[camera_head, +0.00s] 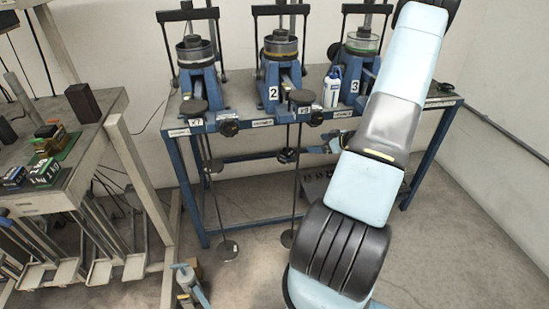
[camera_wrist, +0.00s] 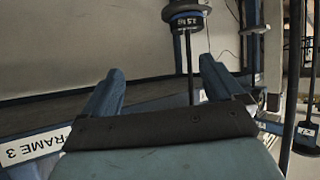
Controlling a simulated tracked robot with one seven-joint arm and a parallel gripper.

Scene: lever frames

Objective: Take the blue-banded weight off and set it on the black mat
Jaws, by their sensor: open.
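In the wrist view a dark disc weight (camera_wrist: 187,18) with a blue band and a "2.5 kg" label sits on an upright hanger rod. My gripper (camera_wrist: 160,70) is open and empty below it in the picture. The rod shows between the two blue fingers, and the weight is apart from them. In the head view a small dark weight (camera_head: 287,155) hangs below bench level near frame 2; I cannot tell whether it is the same one. I cannot make out the black mat for certain.
The blue bench (camera_head: 262,124) carries three lever frames and a white bottle (camera_head: 332,88). Hanger rods with base discs (camera_head: 228,248) stand in front. A side table (camera_head: 95,135) at left holds blocks and weights. Another hanger disc (camera_wrist: 306,138) is at right in the wrist view.

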